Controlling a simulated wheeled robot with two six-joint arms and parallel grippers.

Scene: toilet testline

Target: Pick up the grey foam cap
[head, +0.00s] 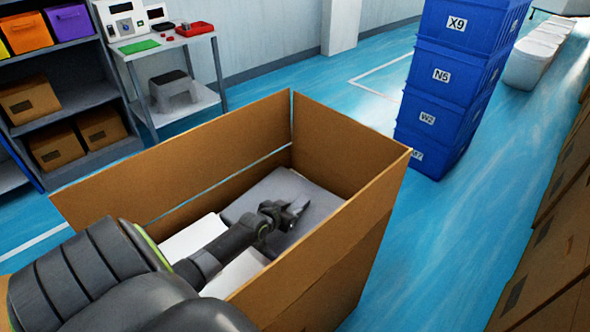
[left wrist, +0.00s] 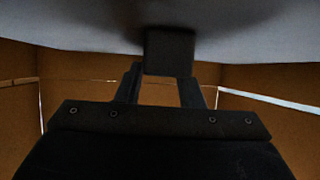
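The grey foam cap (head: 260,194) is a flat grey slab inside the open cardboard box (head: 331,240), toward the box's far end. My left gripper (head: 294,214) is inside the box, over or against the right part of the cap. In the left wrist view, a broad pale grey surface, likely the cap (left wrist: 75,22), fills the top. The dark fingers of my left gripper (left wrist: 169,56) reach up to it. Whether they are closed on the cap cannot be made out. My arm hides part of the box's contents. My right gripper is out of view.
White pieces (head: 193,238) lie in the box beside my arm. Tall box walls surround the gripper. Blue stacked crates (head: 449,88) stand behind right, a shelf (head: 70,105) and a small cart (head: 165,75) behind left. Cardboard boxes (head: 550,240) line the right edge.

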